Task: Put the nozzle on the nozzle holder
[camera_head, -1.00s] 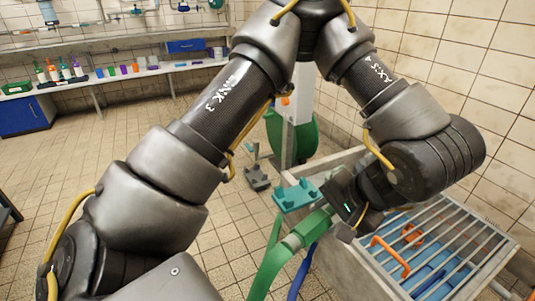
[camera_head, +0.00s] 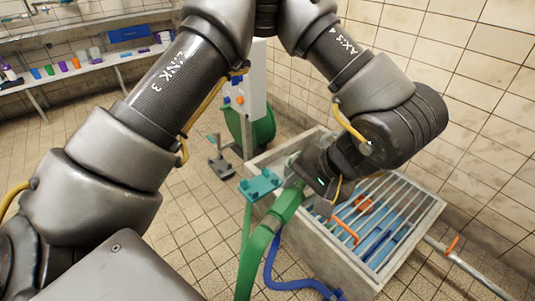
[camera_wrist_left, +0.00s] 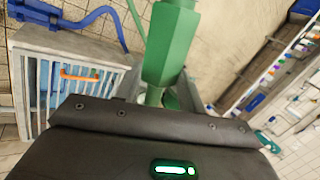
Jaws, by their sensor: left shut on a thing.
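The green nozzle (camera_head: 287,206), with a green hose running down from its lower end, is at the front left corner of the grey basin. My left gripper (camera_head: 312,178) is shut on the nozzle, whose far end is partly hidden by the gripper. In the left wrist view the green nozzle (camera_wrist_left: 172,45) stretches away beyond the dark gripper body. A teal bracket (camera_head: 261,185), which looks like the nozzle holder, sits just left of the nozzle by the basin's edge. I cannot tell whether they touch. My right gripper is not in view.
The grey basin (camera_head: 335,262) has a barred top with an orange handle (camera_head: 346,230). A blue hose (camera_head: 285,283) lies in front of it.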

